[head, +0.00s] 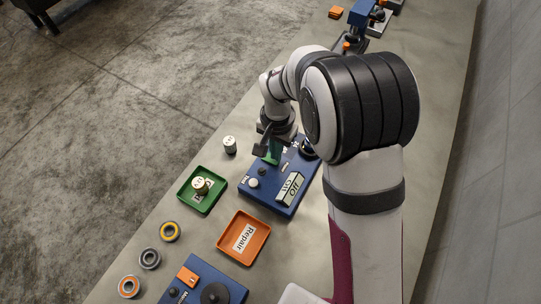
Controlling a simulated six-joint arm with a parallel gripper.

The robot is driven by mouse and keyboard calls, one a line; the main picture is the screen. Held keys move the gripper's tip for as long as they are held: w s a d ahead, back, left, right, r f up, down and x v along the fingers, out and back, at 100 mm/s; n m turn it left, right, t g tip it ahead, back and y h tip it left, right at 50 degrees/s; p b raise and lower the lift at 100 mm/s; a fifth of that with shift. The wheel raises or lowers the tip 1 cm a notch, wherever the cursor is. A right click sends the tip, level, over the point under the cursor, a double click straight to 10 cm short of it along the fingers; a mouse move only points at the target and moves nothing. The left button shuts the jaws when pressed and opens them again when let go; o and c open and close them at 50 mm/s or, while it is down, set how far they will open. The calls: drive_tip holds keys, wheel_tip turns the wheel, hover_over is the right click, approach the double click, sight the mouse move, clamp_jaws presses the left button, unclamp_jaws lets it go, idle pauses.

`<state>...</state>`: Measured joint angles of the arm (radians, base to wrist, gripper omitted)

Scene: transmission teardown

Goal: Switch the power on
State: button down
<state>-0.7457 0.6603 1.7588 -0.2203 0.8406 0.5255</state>
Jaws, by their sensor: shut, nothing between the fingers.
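A blue box (268,196) stands on the bench below my arm, in the middle of the head view. It carries a pale lettered plate (290,189), a round whitish knob (253,183) and a small dark knob (262,171). I cannot tell which part is the power switch. My gripper (268,153) is shut and empty, pointing down at the far-left end of the blue box. A green piece shows beside its fingers. Whether the fingertips touch the box cannot be told, and my arm hides part of the box's far side.
A green tray (184,195) with metal parts and an orange tray (226,243) labelled Repair stand nearby. A white cylinder (229,145) and several bearing rings (150,258) lie along the left edge. Another blue unit (226,283) is in front; more equipment (361,14) stands farther back.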

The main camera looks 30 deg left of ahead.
drive_tip(key=shift+f, duration=0.65)
drive_tip(key=shift+r, duration=3.55)
drive_tip(key=s+d+r+m, duration=0.2)
drive_tip(key=d+r, duration=0.5)
drive_tip(key=d, duration=0.5)
drive_tip(key=s+d+r+m+y, duration=0.1)
drive_tip(key=s+d+r+m, duration=0.1)
drive_tip(key=s+d, duration=1)
drive_tip(key=s+m, duration=0.1)
drive_tip(key=s, duration=0.2)
drive_tip(key=shift+s+d+r+m+y, duration=0.3)
drive_tip(key=shift+s+d+r+y, duration=0.05)
drive_tip(key=shift+d+y, duration=0.05)
